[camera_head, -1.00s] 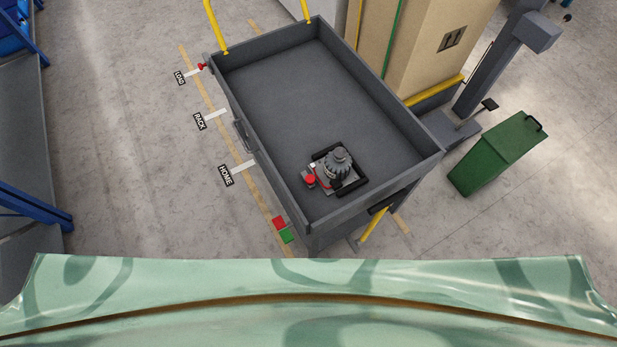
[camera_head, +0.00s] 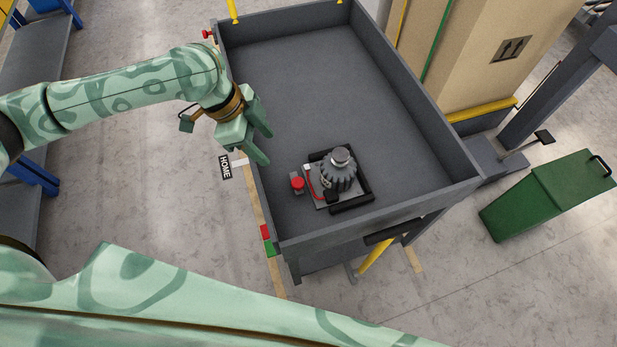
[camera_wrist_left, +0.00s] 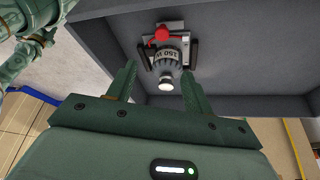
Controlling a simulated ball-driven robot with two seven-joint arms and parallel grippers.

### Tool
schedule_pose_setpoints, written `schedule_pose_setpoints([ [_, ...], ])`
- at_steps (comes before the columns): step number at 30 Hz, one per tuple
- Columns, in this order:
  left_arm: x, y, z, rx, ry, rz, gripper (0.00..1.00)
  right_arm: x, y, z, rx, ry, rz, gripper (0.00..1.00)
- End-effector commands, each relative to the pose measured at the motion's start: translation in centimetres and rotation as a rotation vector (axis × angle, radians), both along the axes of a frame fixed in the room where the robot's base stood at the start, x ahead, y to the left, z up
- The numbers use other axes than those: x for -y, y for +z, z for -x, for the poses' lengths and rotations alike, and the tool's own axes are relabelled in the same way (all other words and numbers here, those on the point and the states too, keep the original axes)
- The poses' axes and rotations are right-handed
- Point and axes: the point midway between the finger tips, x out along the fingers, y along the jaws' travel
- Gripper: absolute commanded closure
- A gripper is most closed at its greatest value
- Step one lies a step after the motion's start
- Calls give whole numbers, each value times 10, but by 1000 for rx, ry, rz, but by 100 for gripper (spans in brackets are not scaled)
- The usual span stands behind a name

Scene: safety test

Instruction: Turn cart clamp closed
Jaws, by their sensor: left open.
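The cart (camera_head: 290,68) is a dark grey open tray with raised walls. Inside its near end sits a grey ribbed fixture (camera_head: 339,172) on a small plate with a black frame. A red-knobbed clamp (camera_head: 297,182) is at the fixture's left side. In the left wrist view the red knob (camera_wrist_left: 161,34) shows beside the fixture (camera_wrist_left: 167,66), which has markings on it. My left gripper (camera_head: 267,148) is open and empty, over the cart's left wall, left of and apart from the clamp. In the left wrist view its fingers (camera_wrist_left: 160,82) are spread, with the fixture beyond them. My right gripper is not in view.
A tall cardboard box (camera_head: 470,50) stands right of the cart, near a grey post. A green bin (camera_head: 550,195) is at the right. Red and green markers (camera_head: 267,240) are by the cart's near left corner. A HOME label (camera_head: 225,167) lies on the floor.

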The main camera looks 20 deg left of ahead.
Motion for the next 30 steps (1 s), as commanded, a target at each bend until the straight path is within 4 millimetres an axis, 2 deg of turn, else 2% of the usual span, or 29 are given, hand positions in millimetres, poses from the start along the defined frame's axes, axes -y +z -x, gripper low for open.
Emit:
schedule_pose_setpoints([
  [5,4,-23,-1,-6,-13,-17,49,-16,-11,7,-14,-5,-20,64],
  [8,12,-46,-2,-8,-13,-16,49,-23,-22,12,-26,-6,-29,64],
  [12,26,-82,-5,-10,-13,-15,49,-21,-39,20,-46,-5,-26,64],
  [18,44,-125,-9,-6,-11,-16,49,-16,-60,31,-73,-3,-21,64],
  [24,55,-149,-12,-3,-10,-16,49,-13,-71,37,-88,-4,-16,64],
  [30,58,-154,-13,2,-10,-17,49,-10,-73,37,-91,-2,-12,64],
])
